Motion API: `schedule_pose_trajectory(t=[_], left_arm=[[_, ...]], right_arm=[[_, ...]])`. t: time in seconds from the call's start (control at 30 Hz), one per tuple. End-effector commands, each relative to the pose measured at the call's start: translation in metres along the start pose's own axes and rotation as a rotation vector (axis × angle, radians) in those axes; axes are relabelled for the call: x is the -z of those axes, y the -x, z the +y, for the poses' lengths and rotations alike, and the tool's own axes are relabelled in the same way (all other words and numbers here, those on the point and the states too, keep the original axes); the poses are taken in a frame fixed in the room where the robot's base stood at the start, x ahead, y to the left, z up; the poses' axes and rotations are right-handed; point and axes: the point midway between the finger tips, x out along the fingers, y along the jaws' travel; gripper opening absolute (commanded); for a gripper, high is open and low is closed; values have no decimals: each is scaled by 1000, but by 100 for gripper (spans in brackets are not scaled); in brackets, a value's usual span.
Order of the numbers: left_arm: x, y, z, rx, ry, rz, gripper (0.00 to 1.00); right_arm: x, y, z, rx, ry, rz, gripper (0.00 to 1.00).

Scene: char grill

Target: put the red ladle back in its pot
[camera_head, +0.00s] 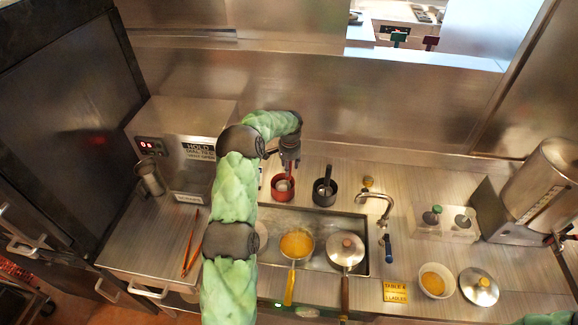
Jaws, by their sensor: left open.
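A small red pot (277,194) stands on the steel counter behind the sink. My left gripper (289,166) points down just above the pot's back edge. It is open and covers part of the pot. A pale, round shape (283,186) shows inside the red pot; I cannot tell whether it is part of the red ladle. I cannot make out the red ladle clearly elsewhere. A black pot (318,197) with a dark handle in it stands just right of the red pot. My right gripper is out of view.
The sink (370,262) in front holds a yellow-handled pan (297,245) and a lidded pan (346,250). A tap (386,200) stands to the right. Red tongs (190,245) lie at left, near a steel machine (180,135). A yellow card (395,292) lies at front right.

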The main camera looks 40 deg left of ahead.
Motion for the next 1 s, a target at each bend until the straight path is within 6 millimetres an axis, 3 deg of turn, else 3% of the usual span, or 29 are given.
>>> schedule_pose_trajectory(t=[0.23,0.7,1.0], left_arm=[[1,20,-1,3,0,4,45],[1,107,0,1,0,2,45],[0,123,0,0,0,0,45]], right_arm=[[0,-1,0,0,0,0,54],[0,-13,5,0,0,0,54],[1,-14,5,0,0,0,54]])
